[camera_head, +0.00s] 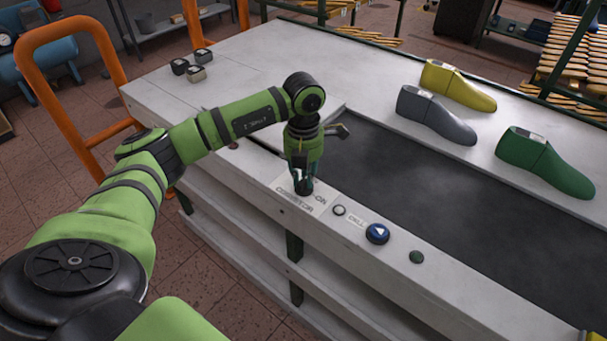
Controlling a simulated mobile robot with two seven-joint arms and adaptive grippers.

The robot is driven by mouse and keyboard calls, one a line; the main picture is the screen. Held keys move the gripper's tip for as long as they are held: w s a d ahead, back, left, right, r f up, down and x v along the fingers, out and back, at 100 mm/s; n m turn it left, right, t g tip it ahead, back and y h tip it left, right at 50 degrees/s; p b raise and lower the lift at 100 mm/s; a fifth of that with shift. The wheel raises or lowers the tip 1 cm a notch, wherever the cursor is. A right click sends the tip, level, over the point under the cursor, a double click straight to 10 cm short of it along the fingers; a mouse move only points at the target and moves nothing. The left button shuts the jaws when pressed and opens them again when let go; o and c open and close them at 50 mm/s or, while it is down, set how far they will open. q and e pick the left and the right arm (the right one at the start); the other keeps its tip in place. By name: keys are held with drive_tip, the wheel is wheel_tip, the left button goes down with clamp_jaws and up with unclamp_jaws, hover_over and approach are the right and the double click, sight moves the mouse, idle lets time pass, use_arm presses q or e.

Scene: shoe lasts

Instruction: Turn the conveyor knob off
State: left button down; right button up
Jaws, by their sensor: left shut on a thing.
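The conveyor knob (304,192) is a small dark knob on the label marked "CONVEYOR" and "ON" (294,207), on the white front rail of the bench. My left gripper (303,184) points down over it and is shut on the knob. The gripper fingers hide most of the knob, so I cannot tell which way it is turned. My right gripper is not in view.
A white button (339,210), a blue arrow button (377,233) and a dark green button (416,257) line the rail. The dark belt (450,200) lies behind. Yellow (458,86), grey (435,115) and green (545,162) shoe lasts stand beyond it.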

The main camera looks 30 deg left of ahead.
sight(304, 178)
use_arm(q)
drive_tip(key=c, duration=1.1)
unclamp_jaws()
wheel_tip(304, 178, up, 12)
